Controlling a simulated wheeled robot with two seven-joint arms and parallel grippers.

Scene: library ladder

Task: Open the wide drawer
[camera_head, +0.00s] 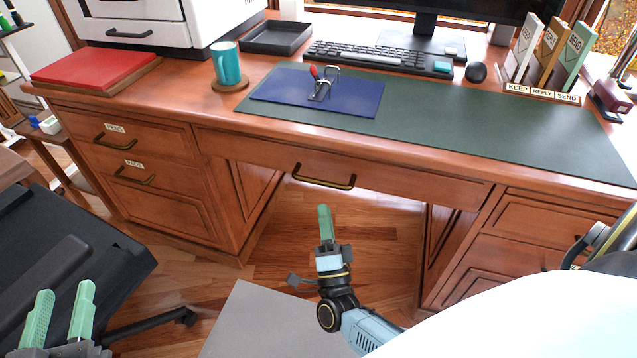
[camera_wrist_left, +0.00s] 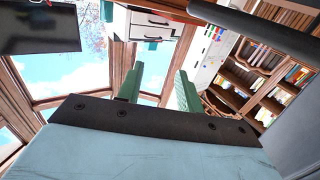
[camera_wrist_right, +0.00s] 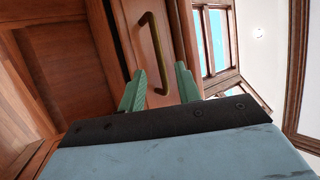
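The wide drawer (camera_head: 400,178) is the long wooden front under the middle of the desk, and it looks closed. Its bronze bar handle (camera_head: 323,181) is near the drawer's left-middle part. In the right wrist view the handle (camera_wrist_right: 155,52) stands between and beyond the two green fingers. My right gripper (camera_head: 325,222) is just below and in front of the handle; in the right wrist view (camera_wrist_right: 160,90) its fingers are apart and empty. My left gripper (camera_head: 60,315) is at the lower left, away from the desk, with its fingers apart and empty; they also show in the left wrist view (camera_wrist_left: 160,88).
A left drawer stack (camera_head: 130,170) with labelled upper drawers and a right cabinet (camera_head: 530,240) flank the knee space. A black chair (camera_head: 70,260) stands at the lower left. On the desk are a teal mug (camera_head: 228,64), a blue folder (camera_head: 350,98) and a keyboard (camera_head: 375,58).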

